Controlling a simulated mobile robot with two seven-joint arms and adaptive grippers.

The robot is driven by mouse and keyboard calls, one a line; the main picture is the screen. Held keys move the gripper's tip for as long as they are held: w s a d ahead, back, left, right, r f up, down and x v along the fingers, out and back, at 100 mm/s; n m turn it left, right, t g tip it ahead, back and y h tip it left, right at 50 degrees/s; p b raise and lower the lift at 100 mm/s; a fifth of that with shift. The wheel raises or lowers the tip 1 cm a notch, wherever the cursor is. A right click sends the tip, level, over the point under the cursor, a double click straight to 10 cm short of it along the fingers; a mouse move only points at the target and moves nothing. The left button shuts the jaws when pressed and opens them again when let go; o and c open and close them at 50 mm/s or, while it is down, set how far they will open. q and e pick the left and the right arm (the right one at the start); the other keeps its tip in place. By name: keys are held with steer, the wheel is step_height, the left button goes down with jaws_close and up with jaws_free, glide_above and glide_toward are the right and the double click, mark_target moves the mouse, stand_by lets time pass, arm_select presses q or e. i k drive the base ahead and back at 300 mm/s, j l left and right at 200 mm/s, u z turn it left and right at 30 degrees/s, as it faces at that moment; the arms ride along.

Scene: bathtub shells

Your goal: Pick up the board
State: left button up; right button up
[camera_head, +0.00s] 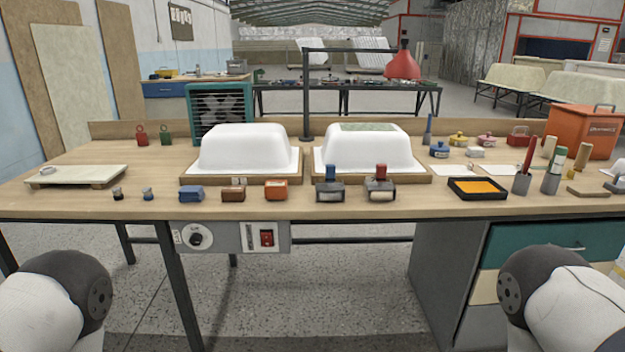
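A flat pale board (78,176) lies at the left end of the wooden workbench (240,206), raised slightly on low supports, with a small ring-shaped item on its left part. A thin greenish panel (367,127) lies flat on top of the right white bathtub shell (368,151). The frame does not show which of these the task means by the board. Parts of my arms show at the bottom left and bottom right corners, well apart from the bench top. Neither of my grippers is in view.
Another white shell (245,148) stands left of the right one. Small coloured blocks, two stampers and a black tray with an orange pad (478,188) line the front. An orange box (583,130) stands right. A black post (306,95) rises between the shells.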

mark_target(580, 190)
steer(key=z, duration=0.4)
steer(key=l+z, duration=0.1)
steer(key=z, duration=0.65)
steer(key=l+z, duration=0.1)
steer(key=z, duration=0.25)
